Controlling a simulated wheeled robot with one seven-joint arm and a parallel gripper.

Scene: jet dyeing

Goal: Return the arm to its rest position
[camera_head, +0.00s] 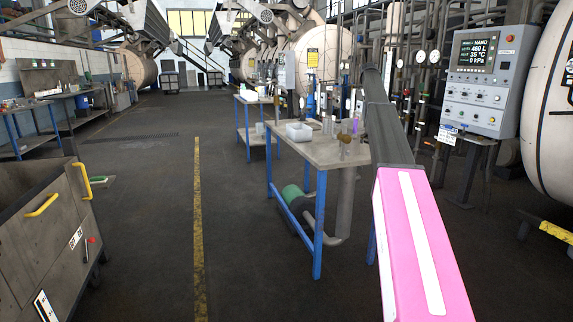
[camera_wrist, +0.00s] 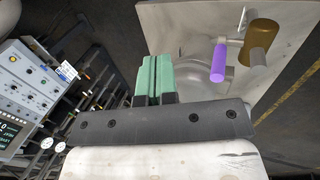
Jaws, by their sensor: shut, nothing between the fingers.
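My gripper (camera_wrist: 155,78) shows in the wrist view as two green fingers held side by side, shut and with nothing between them. Behind the fingers in that view is the top of a pale worktable (camera_wrist: 170,20), with a purple cylinder (camera_wrist: 218,62) and a brown cylinder (camera_wrist: 262,38) to the right of the fingertips. No contact with them shows. In the head view my arm, with a pink and white link, extends forward on the right side, past the right end of the same worktable (camera_head: 328,158). My fingers cannot be made out clearly there.
A control panel (camera_head: 484,82) and a large pale vessel (camera_head: 552,110) stand to the right. Pipes and valves run behind the table. A cabinet with yellow handles (camera_head: 40,235) stands at the left front. The floor (camera_head: 150,240) in between, with a yellow line (camera_head: 198,215), is clear.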

